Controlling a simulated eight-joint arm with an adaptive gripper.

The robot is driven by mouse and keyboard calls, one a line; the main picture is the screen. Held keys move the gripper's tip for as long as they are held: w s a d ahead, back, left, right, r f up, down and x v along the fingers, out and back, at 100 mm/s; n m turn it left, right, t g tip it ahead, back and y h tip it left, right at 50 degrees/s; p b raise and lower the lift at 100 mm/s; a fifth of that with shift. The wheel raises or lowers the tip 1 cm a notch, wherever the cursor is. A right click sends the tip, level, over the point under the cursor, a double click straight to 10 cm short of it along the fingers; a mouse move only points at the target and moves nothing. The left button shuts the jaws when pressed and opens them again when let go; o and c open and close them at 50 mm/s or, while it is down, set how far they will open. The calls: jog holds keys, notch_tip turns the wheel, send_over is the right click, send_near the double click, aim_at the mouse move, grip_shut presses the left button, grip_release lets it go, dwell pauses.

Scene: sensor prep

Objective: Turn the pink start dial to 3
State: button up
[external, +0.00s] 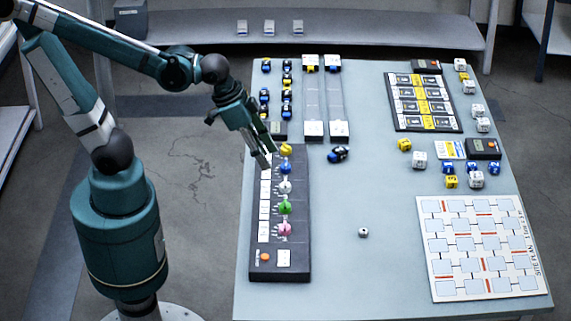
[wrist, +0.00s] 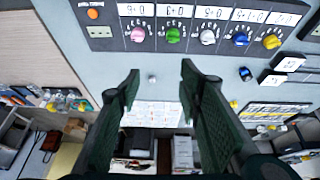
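The pink start dial (external: 285,229) is the nearest of several coloured dials in a row on a dark panel (external: 294,262). In the wrist view the pink dial (wrist: 138,35) is at the upper left, beside a label above it. Its tick marks show, but its number setting is too small to read. My gripper (external: 267,157) is above the panel's far end, near the yellow dial (external: 286,150) and away from the pink one. In the wrist view my gripper (wrist: 160,71) has its two fingers wide apart with nothing between them.
Green (external: 285,207), white (external: 285,187) and blue (external: 285,169) dials stand between pink and yellow. An orange button (external: 265,257) is at the panel's near end. A site plan board (external: 480,247) lies further right.

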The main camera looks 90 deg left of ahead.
jog(key=shift+w+d+f+g+p, duration=0.65)
jog(key=shift+w+d+f, duration=0.25)
jog(key=shift+w+f, duration=0.35)
jog(key=g+p, duration=0.3)
jog(key=g, duration=0.1)
send_over(285, 224)
jog(key=shift+f, duration=4.9)
jog(key=shift+f, duration=0.2)
jog(key=shift+f+b, duration=0.95)
jog(key=shift+f, duration=2.75)
jog(key=c, duration=0.9)
